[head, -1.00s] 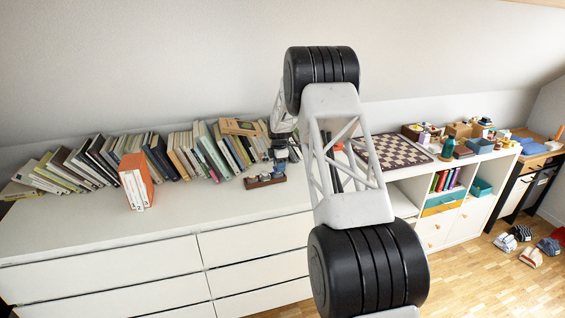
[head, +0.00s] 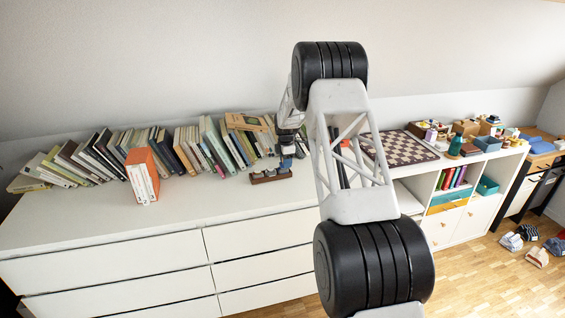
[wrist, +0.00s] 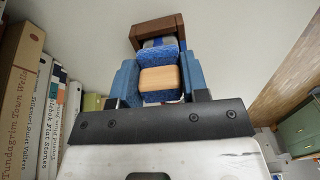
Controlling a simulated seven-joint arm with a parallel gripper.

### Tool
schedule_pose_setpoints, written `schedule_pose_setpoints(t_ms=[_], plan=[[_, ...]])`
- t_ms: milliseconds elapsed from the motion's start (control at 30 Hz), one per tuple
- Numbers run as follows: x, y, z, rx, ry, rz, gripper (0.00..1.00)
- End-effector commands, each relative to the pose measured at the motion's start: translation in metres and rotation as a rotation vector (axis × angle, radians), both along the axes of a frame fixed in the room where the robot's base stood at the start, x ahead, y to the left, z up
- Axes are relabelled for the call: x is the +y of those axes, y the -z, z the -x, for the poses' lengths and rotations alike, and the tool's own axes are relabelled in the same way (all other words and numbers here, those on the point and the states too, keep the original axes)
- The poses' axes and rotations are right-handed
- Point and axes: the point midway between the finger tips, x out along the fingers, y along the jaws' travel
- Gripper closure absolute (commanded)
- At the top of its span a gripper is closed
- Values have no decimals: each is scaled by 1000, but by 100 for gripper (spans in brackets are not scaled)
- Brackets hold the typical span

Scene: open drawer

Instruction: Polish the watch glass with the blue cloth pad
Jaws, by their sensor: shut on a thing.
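My gripper (wrist: 157,80) is shut on the blue cloth pad (wrist: 160,56), a blue block with a pale wooden piece on it, held between its two blue fingers. In the head view my gripper (head: 287,160) is small, at the brown wooden stand (head: 262,179) on the white dresser. The stand (wrist: 158,26) also shows just beyond the pad in the wrist view. A grey-white strip lies between pad and stand; I cannot tell whether it is the watch. The watch glass is not clearly visible, and I cannot tell whether the pad touches it.
A row of leaning books (head: 85,160) lines the wall, and its near end (wrist: 25,95) is left of my gripper. An orange-and-white book group (head: 142,177) stands on the dresser top (head: 90,218), otherwise clear in front. A chessboard (head: 402,148) lies to the right.

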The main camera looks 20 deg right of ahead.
Motion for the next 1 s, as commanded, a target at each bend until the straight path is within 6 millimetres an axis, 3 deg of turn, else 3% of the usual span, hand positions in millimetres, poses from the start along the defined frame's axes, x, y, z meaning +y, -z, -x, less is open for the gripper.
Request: schedule_pose_setpoints(t_ms=[133,233,1000], plan=[[-14,2,0,1,2,0,84],[-12,-20,-1,-3,0,1,84],[-12,-80,0,0,0,0,84]])
